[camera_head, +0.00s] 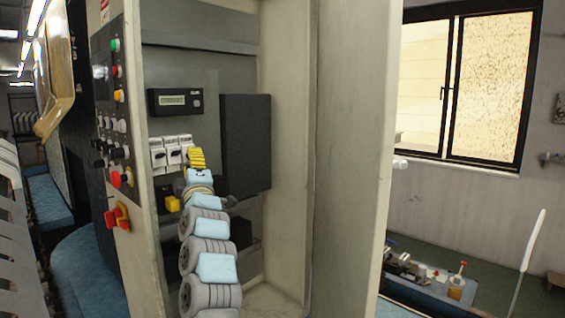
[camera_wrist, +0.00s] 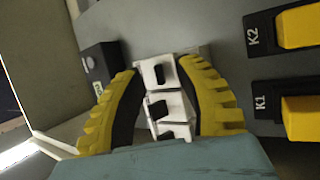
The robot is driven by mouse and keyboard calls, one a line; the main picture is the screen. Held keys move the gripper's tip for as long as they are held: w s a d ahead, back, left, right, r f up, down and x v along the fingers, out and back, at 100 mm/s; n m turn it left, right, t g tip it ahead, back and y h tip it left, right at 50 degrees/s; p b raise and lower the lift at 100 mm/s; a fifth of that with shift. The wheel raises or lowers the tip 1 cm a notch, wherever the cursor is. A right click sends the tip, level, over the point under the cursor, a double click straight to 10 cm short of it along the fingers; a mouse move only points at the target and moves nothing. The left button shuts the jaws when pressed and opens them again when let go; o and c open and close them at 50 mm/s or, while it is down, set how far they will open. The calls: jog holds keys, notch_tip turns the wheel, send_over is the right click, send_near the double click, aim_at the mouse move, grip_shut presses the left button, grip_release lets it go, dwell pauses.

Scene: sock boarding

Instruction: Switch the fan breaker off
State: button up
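A row of white breakers (camera_head: 172,154) with dark toggles is mounted on the back panel inside the open cabinet. In the wrist view the white breakers (camera_wrist: 167,98) line up between my two yellow ribbed fingers. Their labels are not readable, so I cannot tell which is the fan breaker. My gripper (camera_head: 196,152) is at the right end of the row in the head view and hides part of it. In the wrist view my gripper (camera_wrist: 158,66) is open, its fingers spread on either side of the row. Whether a finger touches a breaker cannot be told.
A meter with a lit display (camera_head: 175,101) sits above the breakers. A dark box (camera_head: 246,146) is close on the right. Yellow-topped relays K1 (camera_wrist: 301,118) and K2 (camera_wrist: 299,27) stand beside the right finger. The cabinet's open door (camera_head: 352,150) bounds the right.

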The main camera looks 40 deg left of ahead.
jog(key=shift+d+r+n+g+h+p, duration=0.2)
jog(key=shift+r+n+g+h+p, duration=1.1)
jog(key=shift+p, duration=6.15)
jog(key=h+p, duration=0.2)
jog(key=p, duration=0.3)
jog(key=shift+f, duration=0.15)
jog(key=h+p, duration=0.1)
jog(key=p, duration=0.3)
jog(key=r+n+h+p, duration=0.1)
jog(key=p, duration=0.4)
jog(key=shift+g, duration=0.4)
jog(key=h+p, duration=0.1)
jog(key=p, duration=0.3)
jog(key=h+p, duration=0.1)
jog(key=p, duration=0.3)
jog(key=shift+a+r+n+h, duration=0.2)
jog(key=shift+r+n+h, duration=0.1)
jog(key=shift+n, duration=0.1)
